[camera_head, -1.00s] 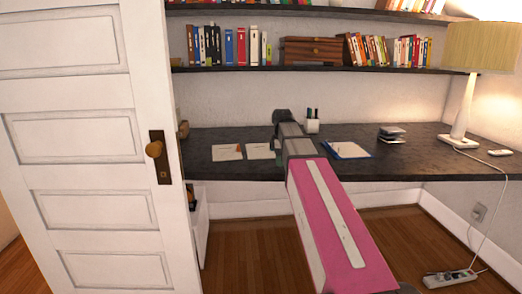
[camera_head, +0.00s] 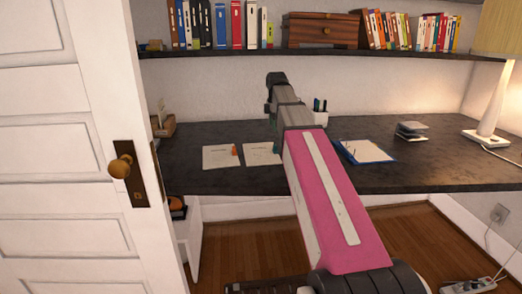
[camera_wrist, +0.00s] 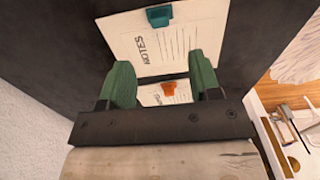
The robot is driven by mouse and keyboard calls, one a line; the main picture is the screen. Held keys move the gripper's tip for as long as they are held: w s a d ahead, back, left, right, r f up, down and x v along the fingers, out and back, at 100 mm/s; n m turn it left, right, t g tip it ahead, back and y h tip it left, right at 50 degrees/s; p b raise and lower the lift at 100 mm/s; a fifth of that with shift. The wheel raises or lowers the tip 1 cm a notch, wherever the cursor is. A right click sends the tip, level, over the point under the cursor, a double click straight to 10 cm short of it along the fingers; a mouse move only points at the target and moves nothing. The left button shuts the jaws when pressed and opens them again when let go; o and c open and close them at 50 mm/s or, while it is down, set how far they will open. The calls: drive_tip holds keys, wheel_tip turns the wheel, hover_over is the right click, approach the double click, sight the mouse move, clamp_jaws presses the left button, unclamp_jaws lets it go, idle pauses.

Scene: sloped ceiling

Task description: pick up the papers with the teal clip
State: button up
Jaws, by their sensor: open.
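The papers with the teal clip (camera_wrist: 158,16) are white sheets printed "NOTES" (camera_wrist: 180,45), lying flat on the dark desk at the top of the wrist view. In the head view these papers (camera_head: 261,155) lie left of my arm, which partly covers them; their clip cannot be made out there. My gripper (camera_wrist: 162,70) has two green fingers, spread apart with nothing held. It is above the desk, and the teal clip lies beyond the fingertips in the wrist view. In the head view the fingers are mostly hidden by the arm.
Papers with an orange clip (camera_head: 222,156) lie just left; in the wrist view they (camera_wrist: 165,93) show between the fingers. A shelf (camera_head: 330,49) hangs above; an open door (camera_head: 60,150) is at left.

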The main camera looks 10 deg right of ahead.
sight(274, 145)
drive_tip(key=shift+a+f, duration=0.1)
drive_tip(key=shift+f, duration=5.25)
drive_tip(key=c, duration=0.8)
drive_tip(key=shift+r, duration=0.2)
drive_tip(key=shift+r, duration=0.6)
wheel_tip(274, 145, up, 2)
drive_tip(key=shift+r, duration=0.25)
drive_tip(key=s+a+r, duration=0.2)
drive_tip(key=a, duration=0.1)
drive_tip(key=s+a+r, duration=0.2)
drive_tip(key=a, duration=0.1)
drive_tip(key=s+a+r, duration=0.2)
drive_tip(key=a+r, duration=0.1)
drive_tip(key=a, duration=0.1)
drive_tip(key=shift+s, duration=0.15)
drive_tip(key=shift+d, duration=0.1)
